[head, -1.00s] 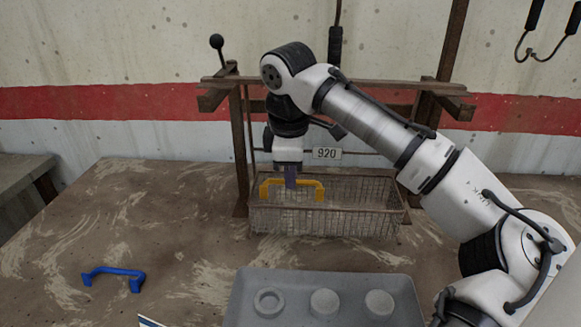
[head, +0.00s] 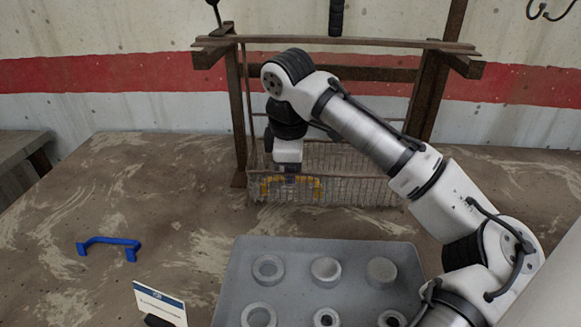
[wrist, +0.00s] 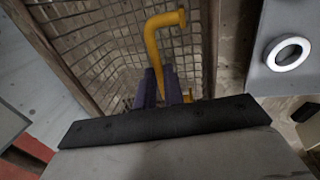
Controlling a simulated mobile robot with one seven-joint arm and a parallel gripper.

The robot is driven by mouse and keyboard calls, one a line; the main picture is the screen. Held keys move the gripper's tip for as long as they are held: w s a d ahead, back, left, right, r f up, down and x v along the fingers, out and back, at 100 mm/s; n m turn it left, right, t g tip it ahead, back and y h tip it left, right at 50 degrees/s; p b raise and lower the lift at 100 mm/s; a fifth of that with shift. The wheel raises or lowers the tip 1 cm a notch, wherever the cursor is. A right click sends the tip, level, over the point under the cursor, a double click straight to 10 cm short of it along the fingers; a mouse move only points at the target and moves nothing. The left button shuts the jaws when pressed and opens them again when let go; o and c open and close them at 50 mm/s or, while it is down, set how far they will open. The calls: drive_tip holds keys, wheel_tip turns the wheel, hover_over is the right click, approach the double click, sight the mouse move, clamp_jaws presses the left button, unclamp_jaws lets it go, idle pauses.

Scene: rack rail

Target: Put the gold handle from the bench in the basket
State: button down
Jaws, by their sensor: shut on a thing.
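The gold handle (head: 308,183) is in the wire basket (head: 365,190) and shows through its front mesh in the head view. My gripper (head: 290,180) points down into the left part of the basket and is shut on the handle's bar. In the wrist view the gold handle (wrist: 153,50) crosses between my purple gripper fingers (wrist: 162,88), with the basket mesh (wrist: 95,50) around and below it. I cannot tell whether the handle touches the basket floor.
A wooden rack (head: 340,44) stands over the basket. A blue handle (head: 110,243) lies on the bench at left. A grey tray (head: 235,270) with several round pieces is in front of the basket. A small sign card (head: 160,303) stands left of the tray.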

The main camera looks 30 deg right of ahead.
drive_tip(key=c, duration=1.4)
unclamp_jaws()
drive_tip(key=shift+c, duration=0.2)
wheel_tip(320, 180, up, 14)
drive_tip(key=s+a, duration=0.1)
drive_tip(key=s, duration=0.1)
drive_tip(key=shift+a+f+p, duration=0.2)
drive_tip(key=shift+p, duration=0.2)
